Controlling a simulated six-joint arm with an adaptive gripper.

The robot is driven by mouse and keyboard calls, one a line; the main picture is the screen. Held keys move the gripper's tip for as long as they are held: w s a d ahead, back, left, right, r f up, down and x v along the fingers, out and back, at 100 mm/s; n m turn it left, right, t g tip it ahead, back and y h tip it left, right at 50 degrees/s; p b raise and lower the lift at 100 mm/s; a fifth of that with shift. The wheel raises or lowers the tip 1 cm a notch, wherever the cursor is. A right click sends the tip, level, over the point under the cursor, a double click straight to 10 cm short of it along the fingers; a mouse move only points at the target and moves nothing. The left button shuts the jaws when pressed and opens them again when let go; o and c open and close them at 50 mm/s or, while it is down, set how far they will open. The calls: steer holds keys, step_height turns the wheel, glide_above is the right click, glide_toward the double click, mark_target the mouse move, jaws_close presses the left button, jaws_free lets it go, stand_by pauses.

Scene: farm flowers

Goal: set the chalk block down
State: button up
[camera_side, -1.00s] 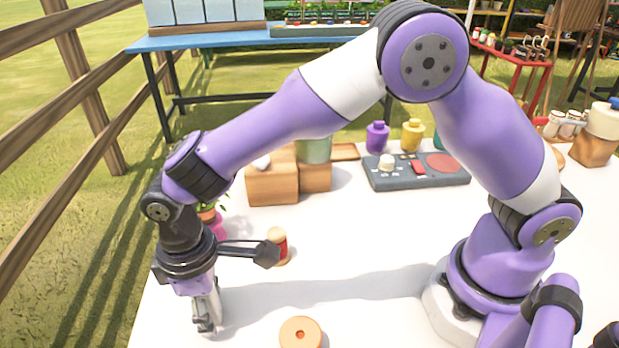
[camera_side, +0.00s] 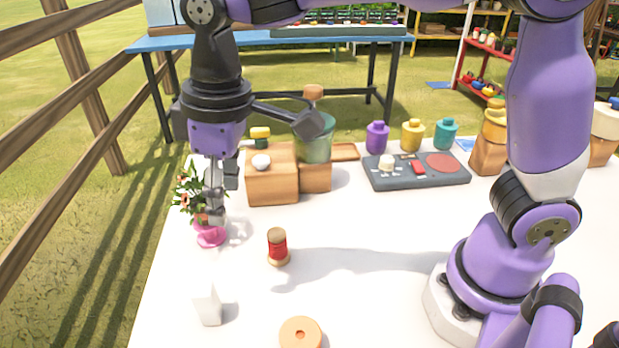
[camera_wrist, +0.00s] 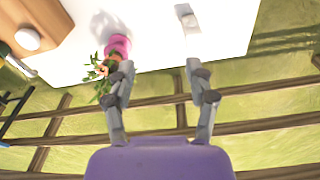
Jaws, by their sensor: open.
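The white chalk block (camera_side: 208,305) stands upright by itself on the white table near its front left edge. A pale block (camera_wrist: 190,22), which looks like it, shows at the top of the wrist view, beyond the fingertips. My gripper (camera_side: 222,192) is above and behind the block in the side view, clear of it. In the wrist view my gripper (camera_wrist: 160,72) has its two fingers spread with nothing between them.
A pink pot (camera_side: 210,236) with a leafy flowering plant stands by the left edge, partly covered by my fingers in the side view. A red thread spool (camera_side: 277,248) and a round wooden piece (camera_side: 301,333) are to the right. Wooden blocks (camera_side: 272,185) stand behind.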

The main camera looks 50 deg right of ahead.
steer(key=s+d+m+t, duration=0.2)
steer(key=s+d+m, duration=0.1)
steer(key=d, duration=0.5)
steer(key=s+d+m+t, duration=0.2)
steer(key=s+d+m, duration=0.2)
steer(key=d, duration=0.5)
steer(key=s, duration=0.2)
steer(key=shift+s+d+r+t+h, duration=0.15)
steer(key=shift+s+d+t+h, duration=0.05)
steer(key=shift+s+t+h, duration=0.1)
